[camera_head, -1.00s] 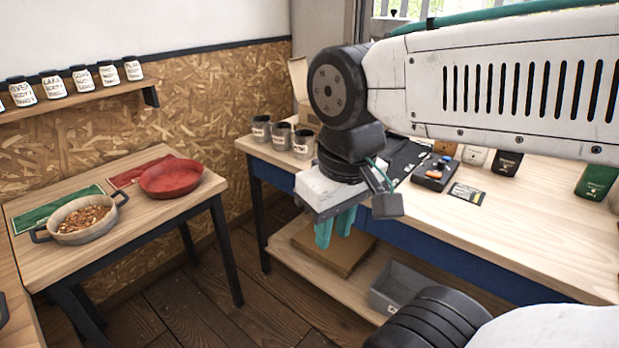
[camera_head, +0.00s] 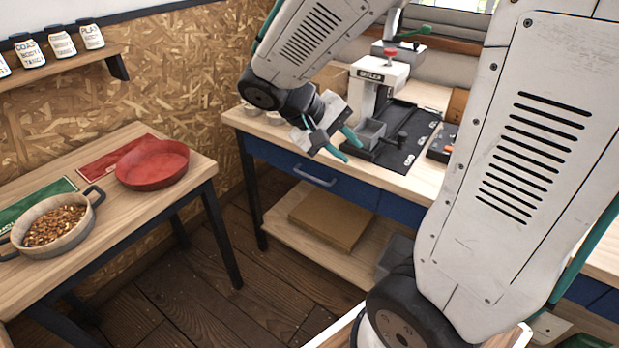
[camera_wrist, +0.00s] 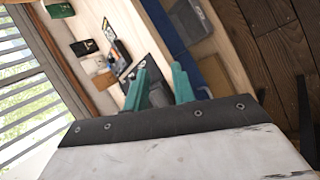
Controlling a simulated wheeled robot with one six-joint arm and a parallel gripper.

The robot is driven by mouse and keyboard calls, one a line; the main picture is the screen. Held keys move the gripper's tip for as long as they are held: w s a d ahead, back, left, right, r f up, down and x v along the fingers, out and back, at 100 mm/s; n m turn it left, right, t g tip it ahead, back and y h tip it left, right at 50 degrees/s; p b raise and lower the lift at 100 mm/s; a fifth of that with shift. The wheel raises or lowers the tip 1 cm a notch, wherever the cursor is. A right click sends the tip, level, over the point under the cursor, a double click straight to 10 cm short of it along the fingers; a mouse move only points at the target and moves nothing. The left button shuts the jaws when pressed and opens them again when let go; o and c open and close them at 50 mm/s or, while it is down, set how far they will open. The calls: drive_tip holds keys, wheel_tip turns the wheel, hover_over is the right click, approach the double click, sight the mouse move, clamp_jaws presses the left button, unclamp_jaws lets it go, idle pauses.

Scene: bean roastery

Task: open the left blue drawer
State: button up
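The left blue drawer (camera_head: 345,187) is set in the front of the wooden-topped bench and looks shut, flush with the frame. Its grey bar handle (camera_head: 314,176) shows to the left and below my gripper. My gripper (camera_head: 347,145) has teal fingers and is above the bench's front edge, apart from the handle. In the wrist view its two fingers (camera_wrist: 159,86) stand apart with nothing held between them. A blue bench front (camera_wrist: 163,27) also shows there, but I cannot tell which drawer it is.
A grey sealing machine (camera_head: 378,78) and a black mat (camera_head: 400,150) are on the bench behind my gripper. A cardboard box (camera_head: 330,218) lies on the lower shelf. A side table at left holds a red pan (camera_head: 152,165) and a wooden-looking pot (camera_head: 50,235). Floor between is clear.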

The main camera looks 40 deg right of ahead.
drive_tip(key=w+d+f+n+h, duration=0.1)
drive_tip(key=w+d+f+h, duration=0.25)
drive_tip(key=w+f, duration=0.4)
drive_tip(key=n+t+h, duration=0.3)
drive_tip(key=n+t, duration=0.2)
drive_tip(key=t, duration=0.3)
approach(311, 177)
drive_tip(key=w+d+f, duration=0.1)
drive_tip(key=d+f, duration=0.1)
drive_tip(key=d, duration=0.1)
drive_tip(key=x, duration=0.7)
drive_tip(key=shift+w+r, duration=0.2)
drive_tip(key=shift+r, duration=0.2)
drive_tip(key=shift+a, duration=0.1)
clamp_jaws()
